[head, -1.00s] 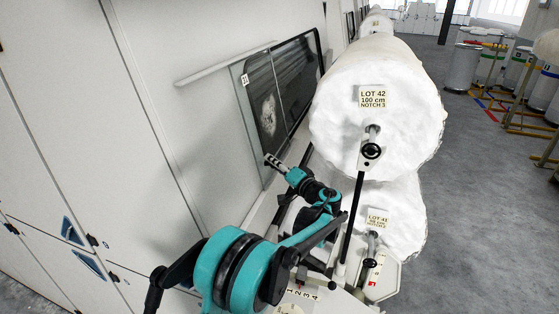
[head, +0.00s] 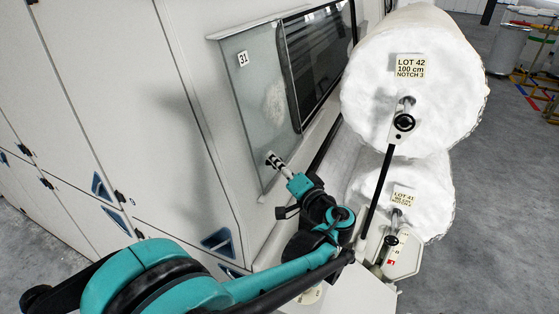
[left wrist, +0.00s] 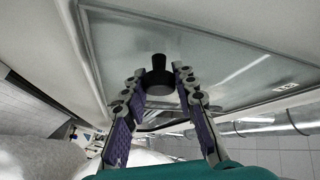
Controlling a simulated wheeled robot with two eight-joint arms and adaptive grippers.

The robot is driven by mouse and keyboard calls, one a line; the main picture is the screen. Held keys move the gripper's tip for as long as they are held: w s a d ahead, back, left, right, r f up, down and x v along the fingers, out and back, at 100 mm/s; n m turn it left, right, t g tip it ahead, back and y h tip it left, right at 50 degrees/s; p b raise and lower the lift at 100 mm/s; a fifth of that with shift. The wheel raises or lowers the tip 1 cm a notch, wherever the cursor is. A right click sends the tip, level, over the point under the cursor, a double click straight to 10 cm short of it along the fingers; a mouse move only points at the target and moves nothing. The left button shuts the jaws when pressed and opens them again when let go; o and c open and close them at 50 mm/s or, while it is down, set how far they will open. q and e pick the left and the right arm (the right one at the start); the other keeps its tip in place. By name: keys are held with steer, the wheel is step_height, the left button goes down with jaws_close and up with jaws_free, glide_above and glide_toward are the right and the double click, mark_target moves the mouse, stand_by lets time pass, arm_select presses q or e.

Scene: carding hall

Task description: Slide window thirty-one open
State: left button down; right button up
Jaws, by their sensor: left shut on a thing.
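Window thirty-one (head: 250,115) is a clear glass pane in a grey frame, with a "31" label at its upper left. It hangs on a rail on the machine's pale wall. Most of the pane sits left of a dark opening (head: 316,60), overlapping its left edge. My left gripper (head: 273,161) is at the pane's lower part. In the left wrist view the pane (left wrist: 215,65) fills the upper middle, and a dark knob (left wrist: 158,78) stands on it between my fingers. The gripper is shut on this knob. My right gripper is not in view.
Two large white rolls, lot 42 (head: 450,95) and lot 41 (head: 432,190), stand close to the right of my left arm. Grey wall panels with blue recessed handles (head: 219,240) lie to the left. Open floor (head: 500,200) is at the far right.

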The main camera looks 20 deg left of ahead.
arm_select(q)
steer(key=shift+d, duration=0.1)
steer(key=c, duration=1.5)
jaws_free()
steer(key=o, duration=0.3)
steer(key=shift+w+d, duration=0.1)
steer(key=shift+d, duration=0.1)
steer(key=v, duration=1.2)
steer(key=shift+a, duration=0.1)
